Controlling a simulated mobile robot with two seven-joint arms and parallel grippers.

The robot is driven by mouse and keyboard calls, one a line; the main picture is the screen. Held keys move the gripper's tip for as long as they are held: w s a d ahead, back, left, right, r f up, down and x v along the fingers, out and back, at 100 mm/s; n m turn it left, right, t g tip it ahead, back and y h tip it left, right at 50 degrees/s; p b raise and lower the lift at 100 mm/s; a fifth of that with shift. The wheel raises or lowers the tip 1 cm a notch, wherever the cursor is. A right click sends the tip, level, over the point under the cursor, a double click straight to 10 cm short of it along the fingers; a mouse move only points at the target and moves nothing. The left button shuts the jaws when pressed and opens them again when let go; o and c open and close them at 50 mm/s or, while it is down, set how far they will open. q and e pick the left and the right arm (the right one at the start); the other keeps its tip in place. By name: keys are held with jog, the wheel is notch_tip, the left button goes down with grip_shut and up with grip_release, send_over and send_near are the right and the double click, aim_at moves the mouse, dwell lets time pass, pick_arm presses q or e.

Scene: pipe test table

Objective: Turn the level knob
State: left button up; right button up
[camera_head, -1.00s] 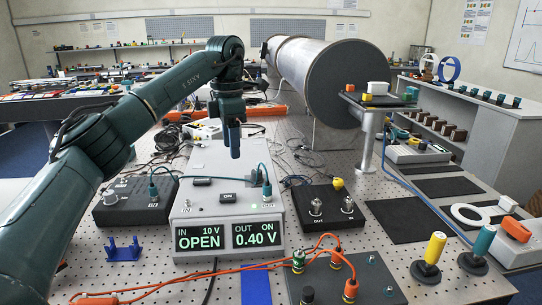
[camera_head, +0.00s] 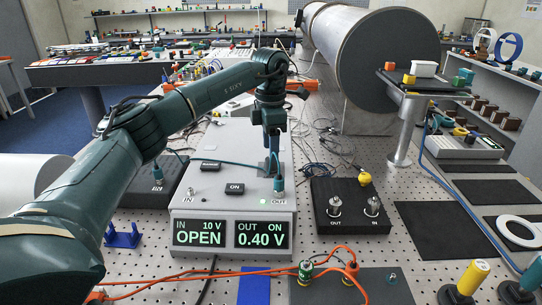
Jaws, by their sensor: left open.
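The grey meter box (camera_head: 232,208) stands in the middle of the table. Its screens (camera_head: 232,234) read "IN 10 V OPEN" and "OUT ON 0.40 V". Its top has a dark ON button (camera_head: 235,188), an IN socket (camera_head: 190,192) and a teal plug (camera_head: 278,184) at OUT. No knob marked as level can be read; one may be hidden behind my gripper or arm. My left gripper (camera_head: 272,160) is open, pointing down over the back right of the box top, close to the surface. Whether it touches anything is unclear. My right gripper is not in view.
A black box (camera_head: 350,210) with two terminals stands to the right. Another dark box (camera_head: 145,192) at left is partly covered by my arm. Orange cables (camera_head: 330,256) cross the front. A large grey pipe (camera_head: 400,60) lies behind, and a post (camera_head: 408,130) stands at right.

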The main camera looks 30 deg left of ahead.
pick_arm(q)
jog(key=shift+f, duration=1.9)
jog(key=shift+c, duration=0.4)
jog(key=c, duration=0.9)
